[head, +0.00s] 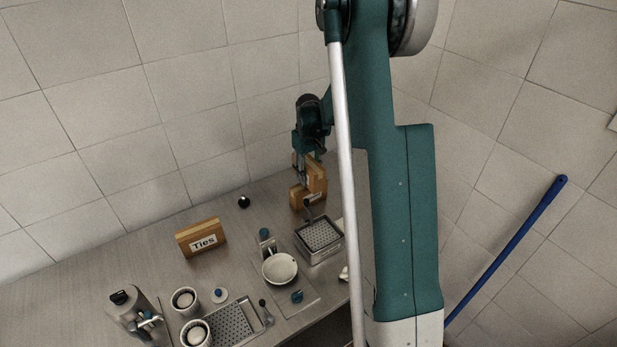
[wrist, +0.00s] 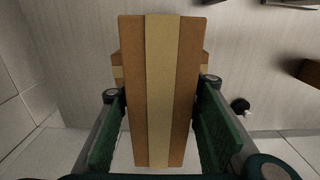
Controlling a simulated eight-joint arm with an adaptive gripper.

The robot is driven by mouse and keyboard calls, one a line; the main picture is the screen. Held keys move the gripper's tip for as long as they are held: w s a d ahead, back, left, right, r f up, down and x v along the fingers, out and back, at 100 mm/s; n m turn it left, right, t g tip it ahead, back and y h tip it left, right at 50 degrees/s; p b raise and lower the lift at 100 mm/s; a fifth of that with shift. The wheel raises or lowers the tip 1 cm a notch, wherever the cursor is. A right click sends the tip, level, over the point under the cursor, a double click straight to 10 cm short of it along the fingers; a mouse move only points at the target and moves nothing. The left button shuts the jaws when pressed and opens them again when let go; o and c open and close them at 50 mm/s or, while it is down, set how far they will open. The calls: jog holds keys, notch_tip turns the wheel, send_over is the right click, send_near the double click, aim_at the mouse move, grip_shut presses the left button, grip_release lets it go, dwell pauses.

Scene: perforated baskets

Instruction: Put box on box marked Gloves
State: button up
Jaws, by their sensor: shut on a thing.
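My gripper (head: 303,172) is shut on a brown cardboard box (head: 317,174) near the back wall. In the wrist view the held box (wrist: 160,85) stands between the green fingers, with a pale tape strip down its middle. A second brown box (head: 298,197) is below it in the head view, partly covered by my gripper. Its sides (wrist: 117,72) also show behind the held box in the wrist view. I cannot read a Gloves label on it, nor tell if the two boxes touch.
A box marked Ties (head: 202,238) stands to the left on the grey table (head: 150,230). A small dark object (head: 244,202) lies between the boxes. The wall is close behind.

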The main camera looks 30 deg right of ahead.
aim_at(308, 162)
jog(key=shift+f, duration=0.7)
jog(key=shift+f, duration=0.15)
jog(key=o, duration=1)
notch_tip(308, 162, up, 12)
jog(key=shift+r, duration=0.15)
dwell(0.4)
